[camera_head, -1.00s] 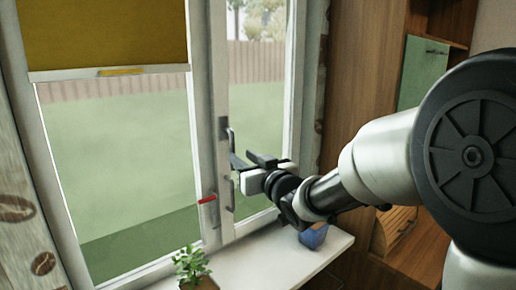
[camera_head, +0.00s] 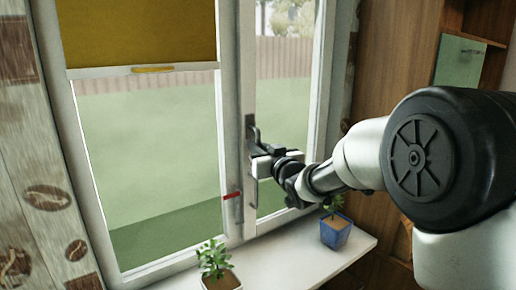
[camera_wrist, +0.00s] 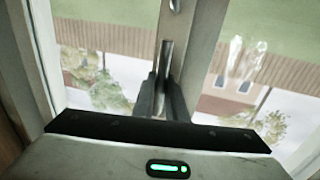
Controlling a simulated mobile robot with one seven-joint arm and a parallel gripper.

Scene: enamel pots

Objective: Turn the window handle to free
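The window handle (camera_head: 251,128) is a grey metal bar on the frame at the left edge of the right pane. It stands about upright, and its lower part is hidden by my gripper. My gripper (camera_head: 262,149) is at this handle. In the wrist view the handle's bar (camera_wrist: 165,58) runs down between the two dark fingers (camera_wrist: 162,98). The fingers are close together and look shut on it, though the contact itself is hard to see. A second, red-marked handle (camera_head: 238,207) sits lower left on the frame, apart from my gripper.
The white windowsill (camera_head: 285,257) runs below the window. A potted plant (camera_head: 215,268) stands on it at the left, and a blue pot (camera_head: 335,232) with a plant stands at the right, below my arm. A wooden cabinet (camera_head: 390,75) stands right of the window.

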